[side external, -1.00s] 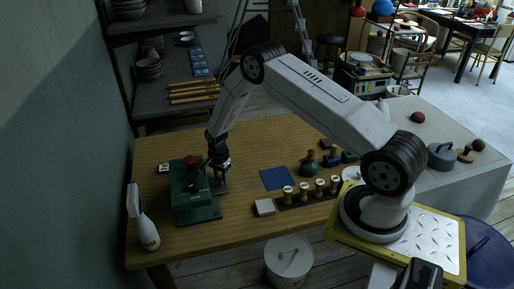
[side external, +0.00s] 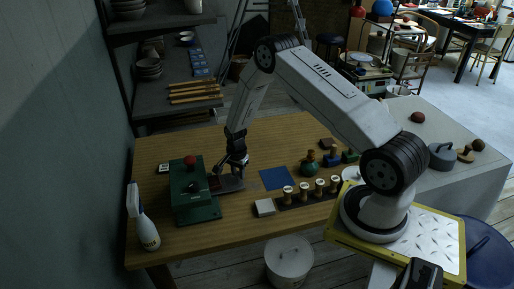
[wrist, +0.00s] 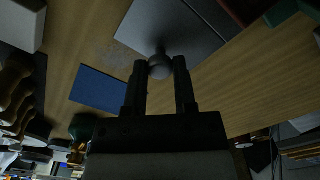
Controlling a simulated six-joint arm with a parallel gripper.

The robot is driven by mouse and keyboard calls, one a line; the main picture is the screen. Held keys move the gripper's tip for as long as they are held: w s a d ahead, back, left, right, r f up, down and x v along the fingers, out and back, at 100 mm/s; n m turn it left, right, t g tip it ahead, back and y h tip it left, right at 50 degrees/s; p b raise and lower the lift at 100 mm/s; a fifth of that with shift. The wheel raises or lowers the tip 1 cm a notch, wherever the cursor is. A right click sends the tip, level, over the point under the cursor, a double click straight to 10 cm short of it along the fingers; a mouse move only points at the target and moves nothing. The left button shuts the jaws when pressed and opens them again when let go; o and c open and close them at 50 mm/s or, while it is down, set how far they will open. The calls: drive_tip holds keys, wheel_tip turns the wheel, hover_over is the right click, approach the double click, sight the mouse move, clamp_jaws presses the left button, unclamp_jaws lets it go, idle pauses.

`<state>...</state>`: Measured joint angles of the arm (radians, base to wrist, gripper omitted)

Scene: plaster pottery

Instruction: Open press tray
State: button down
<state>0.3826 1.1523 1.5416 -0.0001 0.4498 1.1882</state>
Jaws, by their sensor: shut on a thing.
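The green press (side external: 188,194) with a red knob on top stands at the left of the wooden table. Its grey press tray (side external: 229,184) sticks out from the press's right side. My gripper (side external: 238,164) is at the tray's outer part. In the wrist view my gripper (wrist: 160,78) is shut on the round grey knob (wrist: 160,66) of the tray, and the flat grey tray (wrist: 185,30) lies beyond it. A dark reddish part shows beside the tray at the top of that view. The tray's inner end is hidden in the press.
A blue mat (side external: 276,179) lies just right of the tray. A pale block (side external: 264,208) and a rack of stamps (side external: 305,193) stand nearer the front. A spray bottle (side external: 143,222) is at the left front corner.

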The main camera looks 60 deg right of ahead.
drive_tip(key=s+d, duration=0.4)
drive_tip(key=shift+s+d, duration=0.15)
drive_tip(key=shift+d, duration=0.05)
drive_tip(key=shift+c, duration=2)
unclamp_jaws()
wheel_tip(320, 180, up, 8)
drive_tip(key=shift+a, duration=0.1)
